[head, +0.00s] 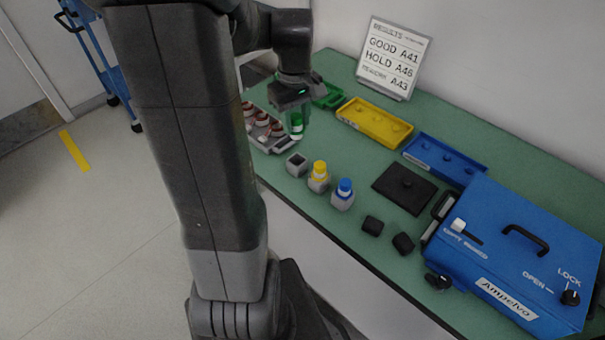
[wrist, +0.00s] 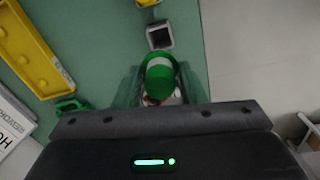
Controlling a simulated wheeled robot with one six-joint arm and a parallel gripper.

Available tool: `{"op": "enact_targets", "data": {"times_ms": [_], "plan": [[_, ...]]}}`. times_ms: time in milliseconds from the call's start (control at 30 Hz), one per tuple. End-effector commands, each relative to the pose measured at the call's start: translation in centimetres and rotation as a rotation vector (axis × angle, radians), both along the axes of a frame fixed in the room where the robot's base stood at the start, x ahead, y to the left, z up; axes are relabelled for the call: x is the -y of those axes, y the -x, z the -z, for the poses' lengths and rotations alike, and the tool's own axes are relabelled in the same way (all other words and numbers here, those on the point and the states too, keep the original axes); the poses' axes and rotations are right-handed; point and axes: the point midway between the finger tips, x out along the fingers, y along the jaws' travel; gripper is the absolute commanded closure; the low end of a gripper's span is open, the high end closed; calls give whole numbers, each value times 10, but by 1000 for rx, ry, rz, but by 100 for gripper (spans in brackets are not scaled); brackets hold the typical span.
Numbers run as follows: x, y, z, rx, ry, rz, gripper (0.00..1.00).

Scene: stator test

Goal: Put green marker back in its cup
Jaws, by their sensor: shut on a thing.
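The green marker (head: 296,124) has a green cap and a white band, and hangs upright under my gripper (head: 294,108). My gripper is shut on it, above the stators by the table's left end. In the wrist view the marker (wrist: 160,82) sits between the fingers of my gripper (wrist: 160,88), seen from above. An empty grey cup (head: 297,164) stands in front of and below the marker. It also shows in the wrist view (wrist: 159,36), with a dark open top, apart from the marker. The marker's lower end is hidden in the wrist view.
Cups with a yellow marker (head: 319,171) and a blue marker (head: 344,189) stand right of the empty cup. A stator tray (head: 283,143) lies at left. Green (head: 330,98), yellow (head: 347,121) and blue (head: 420,155) trays stand behind. A blue tester (head: 470,270) fills the right.

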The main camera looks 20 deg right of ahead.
Motion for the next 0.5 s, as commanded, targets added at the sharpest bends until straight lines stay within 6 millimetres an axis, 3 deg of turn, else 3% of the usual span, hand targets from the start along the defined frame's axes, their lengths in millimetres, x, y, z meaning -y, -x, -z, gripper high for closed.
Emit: {"op": "enact_targets", "data": {"times_ms": [200, 500], "plan": [[0, 1, 41, -6, -3, -1, 86], [0, 1, 75, -6, -3, -1, 86]]}}
